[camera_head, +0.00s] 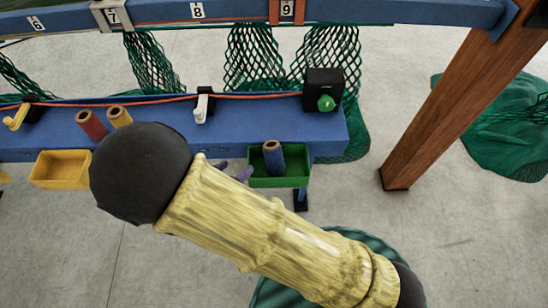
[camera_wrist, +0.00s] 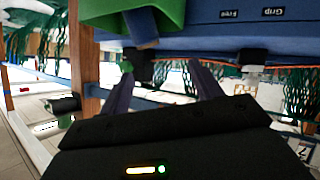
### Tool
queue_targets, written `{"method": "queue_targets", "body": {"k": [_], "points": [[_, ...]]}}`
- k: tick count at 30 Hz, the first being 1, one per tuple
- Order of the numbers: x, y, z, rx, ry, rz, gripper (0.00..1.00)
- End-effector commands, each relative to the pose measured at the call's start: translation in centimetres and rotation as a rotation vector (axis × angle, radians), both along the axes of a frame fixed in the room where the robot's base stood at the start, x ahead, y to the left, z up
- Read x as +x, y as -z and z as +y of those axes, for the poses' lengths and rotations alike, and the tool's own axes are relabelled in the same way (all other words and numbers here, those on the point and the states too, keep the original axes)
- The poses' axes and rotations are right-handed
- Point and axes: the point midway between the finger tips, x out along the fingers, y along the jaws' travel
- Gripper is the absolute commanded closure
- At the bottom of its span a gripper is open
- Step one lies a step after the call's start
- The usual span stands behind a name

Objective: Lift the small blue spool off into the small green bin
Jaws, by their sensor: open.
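The small blue spool (camera_head: 273,158) stands in the small green bin (camera_head: 293,181) in the head view, its brown-ringed top above the rim. In the upside-down wrist view, the spool (camera_wrist: 142,25) sticks out past the green bin (camera_wrist: 105,16). My gripper (camera_wrist: 163,82) is open, with its two purple fingers apart and nothing between them. In the head view, part of my gripper (camera_head: 241,173) shows just left of the green bin, apart from the spool; my arm hides the rest.
A blue beam (camera_head: 240,130) carries a red spool (camera_head: 91,124), a yellow spool (camera_head: 119,116), a white clamp (camera_head: 201,106) and a black box (camera_head: 323,82) with a green knob. A yellow bin (camera_head: 60,170) hangs left. A wooden post (camera_head: 450,110) stands right; nets hang behind.

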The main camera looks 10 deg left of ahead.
Motion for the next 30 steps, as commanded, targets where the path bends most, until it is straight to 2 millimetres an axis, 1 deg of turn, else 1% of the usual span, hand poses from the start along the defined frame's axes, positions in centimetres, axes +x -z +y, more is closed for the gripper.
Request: {"method": "queue_targets", "body": {"k": [1,3,6,16,20,30], "points": [[-1.6,0.3,0.1,-0.035,0.003,-0.027,0.36],[-2.9,0.4,-0.1,-0.071,0.019,-0.055,0.36],[-3.8,0.4,-0.3,-0.096,0.031,-0.075,0.36],[-3.8,0.5,-0.4,-0.098,0.034,-0.075,0.36],[-2.9,0.8,-0.8,-0.099,0.035,-0.075,0.36],[2.2,2.8,-2.9,-0.1,0.035,-0.076,0.36]]}}
